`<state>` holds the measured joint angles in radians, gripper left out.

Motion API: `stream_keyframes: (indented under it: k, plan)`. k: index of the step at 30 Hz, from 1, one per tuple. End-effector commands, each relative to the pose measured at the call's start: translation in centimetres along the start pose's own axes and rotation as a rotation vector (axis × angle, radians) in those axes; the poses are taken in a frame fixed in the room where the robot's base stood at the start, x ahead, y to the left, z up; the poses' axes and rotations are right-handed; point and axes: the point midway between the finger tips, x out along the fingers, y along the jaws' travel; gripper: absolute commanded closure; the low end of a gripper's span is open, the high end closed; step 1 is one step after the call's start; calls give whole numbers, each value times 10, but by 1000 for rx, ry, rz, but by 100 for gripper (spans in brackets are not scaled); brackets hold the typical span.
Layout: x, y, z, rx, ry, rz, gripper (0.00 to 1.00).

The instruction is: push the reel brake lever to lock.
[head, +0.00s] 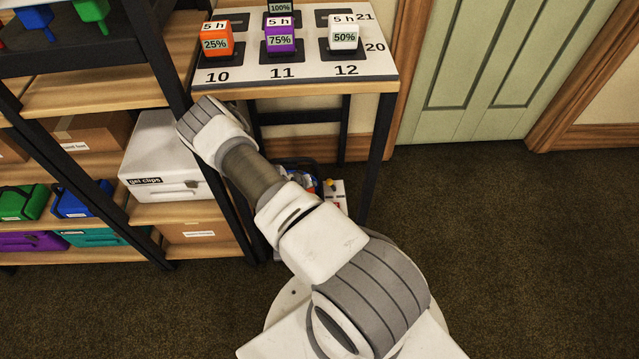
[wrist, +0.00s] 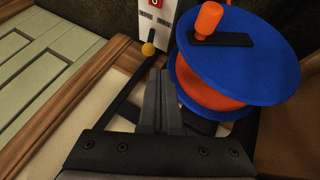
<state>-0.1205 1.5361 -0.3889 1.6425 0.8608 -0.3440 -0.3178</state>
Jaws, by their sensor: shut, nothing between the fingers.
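The brake lever's yellow ball knob (wrist: 148,48) shows in the wrist view, at the lower end of a white panel (wrist: 152,22) with a red mark. A dark bar runs down-left from near the knob; I cannot tell if it is part of the lever. The reel (wrist: 225,60) has blue flanges, an orange core and an orange crank handle, right of the knob. My gripper (wrist: 163,78) is shut and empty, its tips below and slightly right of the knob in the picture, apart from it. In the head view my arm hides the gripper; the panel (head: 338,197) shows partly under the table.
A table (head: 290,90) with coloured blocks stands above the reel. A shelf unit (head: 160,62) with boxes and cases is close on the left of my arm. A green door (head: 495,75) is at the back right. Dark carpet is clear on the right.

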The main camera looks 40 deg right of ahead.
Motion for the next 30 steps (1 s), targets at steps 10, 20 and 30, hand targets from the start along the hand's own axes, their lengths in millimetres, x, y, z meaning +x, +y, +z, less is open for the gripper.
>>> stream_keyframes:
  k: [10, 20, 30]
  plan:
    - [37, -1, 2, 2, 0, 1, 100]
    - [90, -1, 2, 1, -1, 0, 100]
    - [100, 0, 0, 0, -1, 0, 100]
